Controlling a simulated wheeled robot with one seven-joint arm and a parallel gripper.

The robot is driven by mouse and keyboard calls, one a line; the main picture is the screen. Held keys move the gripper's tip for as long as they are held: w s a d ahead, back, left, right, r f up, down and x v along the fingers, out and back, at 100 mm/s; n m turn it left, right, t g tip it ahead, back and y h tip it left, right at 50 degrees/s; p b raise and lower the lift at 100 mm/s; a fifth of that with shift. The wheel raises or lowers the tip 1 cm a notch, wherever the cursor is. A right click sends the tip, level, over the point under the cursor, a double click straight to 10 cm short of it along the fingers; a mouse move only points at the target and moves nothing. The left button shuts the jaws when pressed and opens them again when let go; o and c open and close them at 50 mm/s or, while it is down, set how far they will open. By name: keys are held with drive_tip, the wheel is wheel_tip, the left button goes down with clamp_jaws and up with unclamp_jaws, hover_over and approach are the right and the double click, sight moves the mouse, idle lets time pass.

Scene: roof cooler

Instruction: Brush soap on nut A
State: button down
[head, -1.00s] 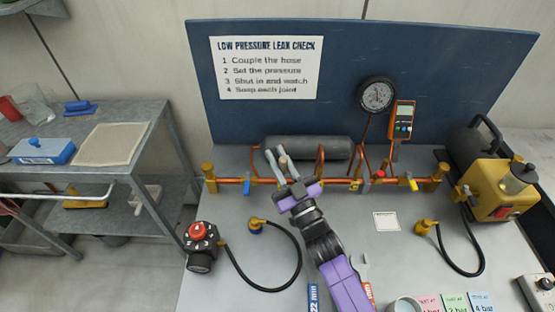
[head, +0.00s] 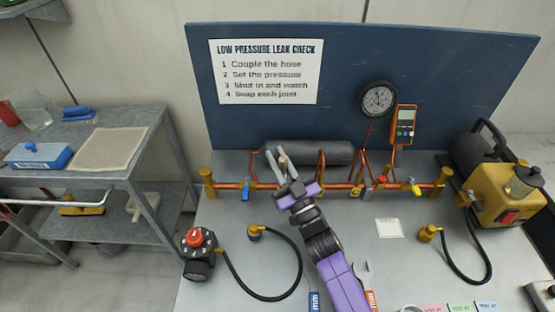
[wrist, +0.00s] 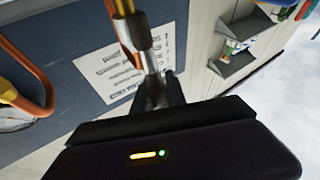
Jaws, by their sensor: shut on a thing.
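My gripper (head: 281,165) is at the copper pipe rail (head: 330,187), left of its middle, with its fingers pointing toward the board. It is shut on a slim object, apparently the brush (wrist: 130,32), which shows a grey metal part and a yellow-orange end in the wrist view. The brush tip is hard to make out in the head view. The rail carries brass and coloured fittings, and none can be read as nut A. My gripper hides part of the rail, so I cannot tell whether the brush touches a joint.
A grey cylinder (head: 335,152) lies behind the rail. A black hose (head: 298,262) curls left of my arm beside a red-knobbed regulator (head: 197,240). A yellow pump (head: 497,192) stands at right. A wrench (head: 365,272) and a cup rim (head: 411,308) lie near the front.

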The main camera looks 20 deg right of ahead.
drive_tip(key=shift+d+r, duration=0.1)
drive_tip(key=shift+r, duration=0.05)
drive_tip(key=s+a+r+p, duration=0.2)
drive_tip(key=s+r+p, duration=0.2)
drive_tip(key=shift+s+r, duration=0.3)
drive_tip(key=shift+r, duration=0.05)
idle(0.5)
drive_tip(key=shift+r+p, duration=0.15)
drive_tip(key=shift+p, duration=0.15)
